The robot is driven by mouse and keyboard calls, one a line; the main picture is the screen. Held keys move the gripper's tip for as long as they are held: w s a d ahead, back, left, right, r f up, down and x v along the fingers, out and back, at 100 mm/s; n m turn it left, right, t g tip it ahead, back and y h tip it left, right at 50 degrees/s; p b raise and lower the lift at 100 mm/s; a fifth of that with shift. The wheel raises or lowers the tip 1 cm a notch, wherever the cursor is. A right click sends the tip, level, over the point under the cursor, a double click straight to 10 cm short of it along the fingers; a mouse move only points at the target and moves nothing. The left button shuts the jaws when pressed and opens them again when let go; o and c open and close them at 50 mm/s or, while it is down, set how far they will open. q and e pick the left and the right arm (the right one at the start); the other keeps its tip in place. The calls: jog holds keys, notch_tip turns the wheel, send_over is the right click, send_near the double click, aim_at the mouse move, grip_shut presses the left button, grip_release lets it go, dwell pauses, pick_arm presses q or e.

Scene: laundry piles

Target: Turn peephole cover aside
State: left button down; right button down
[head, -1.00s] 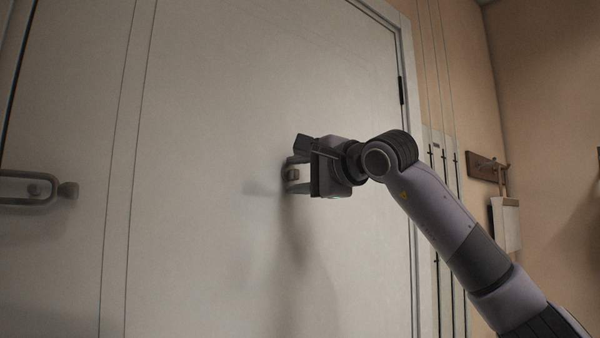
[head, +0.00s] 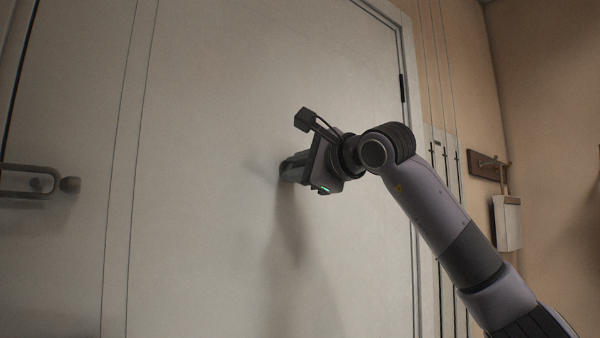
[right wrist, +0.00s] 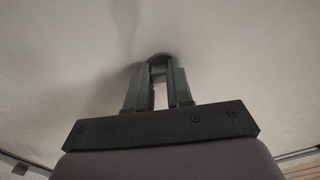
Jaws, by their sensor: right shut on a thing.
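The pale door fills most of the head view. My right gripper (head: 288,168) reaches in from the right and has its fingertips at the door face, with its wrist rolled to a tilt. In the right wrist view, the fingers (right wrist: 157,68) are nearly parallel, with a gap between them, and their tips close around a small dark piece, the peephole cover (right wrist: 158,60), against the door. The fingers hide most of the cover, so its exact angle cannot be told. My left gripper is not in view.
A metal door handle (head: 35,184) sticks out at the far left of the head view. The door frame and wall stand at the right, with a wooden hook board (head: 487,166) and a hanging pale item (head: 507,222). The door around the gripper is bare.

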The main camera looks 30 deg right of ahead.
jog(key=m, duration=0.2)
jog(key=a+m, duration=0.1)
jog(key=m, duration=0.2)
jog(key=shift+a+r+m, duration=0.15)
jog(key=shift+r+m, duration=0.15)
jog(key=shift+a+r+m, duration=0.1)
jog(key=shift+r+m, duration=0.2)
jog(key=shift+m, duration=0.75)
jog(key=shift+a+r+m, duration=0.1)
jog(key=shift+r+m, duration=0.15)
jog(key=shift+m, duration=0.8)
jog(key=c, duration=1)
grip_release()
jog(key=shift+s, duration=0.1)
